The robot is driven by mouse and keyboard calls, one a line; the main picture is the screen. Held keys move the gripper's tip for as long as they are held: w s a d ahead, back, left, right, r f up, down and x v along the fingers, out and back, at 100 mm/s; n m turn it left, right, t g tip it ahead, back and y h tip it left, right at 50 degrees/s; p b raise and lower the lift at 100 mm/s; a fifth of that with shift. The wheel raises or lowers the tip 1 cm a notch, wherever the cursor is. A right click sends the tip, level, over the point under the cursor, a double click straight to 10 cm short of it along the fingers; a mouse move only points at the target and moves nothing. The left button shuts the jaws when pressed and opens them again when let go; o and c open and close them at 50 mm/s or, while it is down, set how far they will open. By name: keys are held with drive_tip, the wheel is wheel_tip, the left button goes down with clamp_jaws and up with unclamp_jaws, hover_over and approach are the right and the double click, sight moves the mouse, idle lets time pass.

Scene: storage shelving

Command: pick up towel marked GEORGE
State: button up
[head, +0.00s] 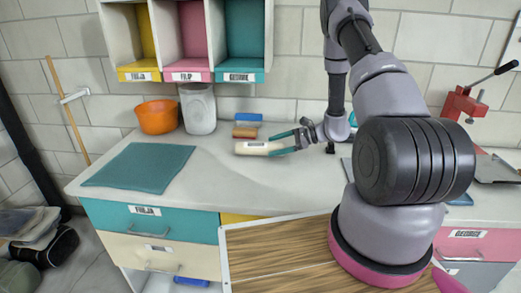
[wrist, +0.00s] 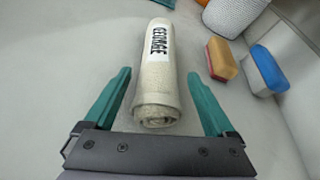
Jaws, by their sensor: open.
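A rolled cream towel (head: 258,148) lies on the grey counter, left of my gripper (head: 296,140) in the head view. In the wrist view the towel (wrist: 158,80) carries a white label reading GEORGE on its far part. My gripper (wrist: 160,98) also shows there, with its teal fingers open, one on each side of the towel's near rolled end. There are gaps between the fingers and the towel. I cannot tell the exact height of the fingers above the counter.
A red-yellow sponge (wrist: 221,58) and a blue one (wrist: 267,68) lie right of the towel in the wrist view. An orange bowl (head: 157,117) and a white perforated bin (head: 198,109) stand behind. A teal mat (head: 140,168) lies at left. Labelled cubbies (head: 190,76) hang above.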

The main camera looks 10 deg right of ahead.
sight(267, 146)
drive_tip(key=shift+x, duration=1.8)
drive_tip(key=shift+a+r, duration=0.1)
drive_tip(key=c, duration=1.4)
drive_tip(key=shift+o, duration=0.2)
drive_tip(key=shift+r, duration=0.1)
